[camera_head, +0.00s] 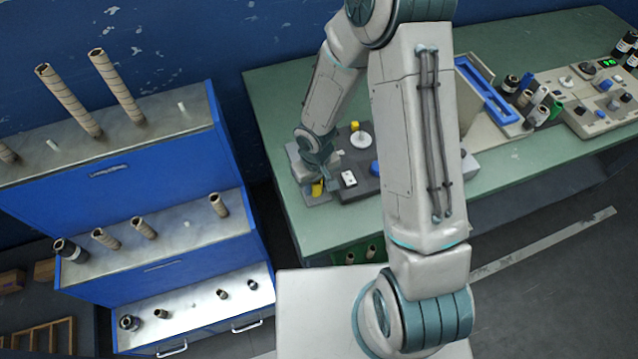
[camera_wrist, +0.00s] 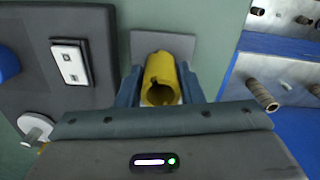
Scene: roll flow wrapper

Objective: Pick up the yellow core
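The yellow core (camera_wrist: 161,73) is a short hollow tube. In the wrist view it lies between the two blue-grey fingers of my gripper (camera_wrist: 161,84), its open end facing the camera. One finger is on each side, very close to the core. I cannot tell whether they touch it. In the head view the yellow core (camera_head: 317,188) shows just below my gripper (camera_head: 318,176), at the left end of the dark machine on the green bench. A grey square plate (camera_wrist: 178,42) lies behind the core in the wrist view.
The dark machine base (camera_head: 360,182) carries a white switch plate (camera_head: 348,179), a blue knob and a white disc with a yellow top (camera_head: 360,137). A blue shelf unit (camera_head: 120,195) with cardboard tubes stands left of the green bench (camera_head: 290,100). A control box (camera_head: 600,95) sits at the right.

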